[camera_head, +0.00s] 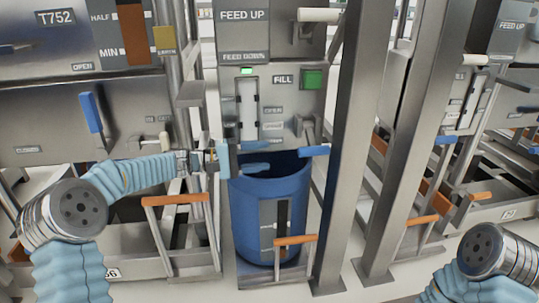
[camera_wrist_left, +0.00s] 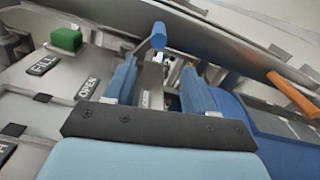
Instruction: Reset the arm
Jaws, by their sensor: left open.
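My left arm reaches in from the left in the head view. My left gripper (camera_head: 260,156) is open over the rim of a blue bin (camera_head: 242,215), in front of the grey FILL panel. In the left wrist view its two blue fingers (camera_wrist_left: 158,80) stand apart. A lever with a blue handle (camera_wrist_left: 158,36) shows beyond and between them; I see no grip on it. That blue handle (camera_head: 314,151) also shows right of the fingers in the head view. My right arm shows at the lower right, with its gripper out of view.
A green button (camera_head: 312,79) sits on the panel above the gripper. Orange-topped bars (camera_head: 296,240) stand before the bin and the left machine (camera_head: 175,199). Slanted metal posts (camera_head: 352,130) rise close to the bin's right. Pale floor shows between the machines.

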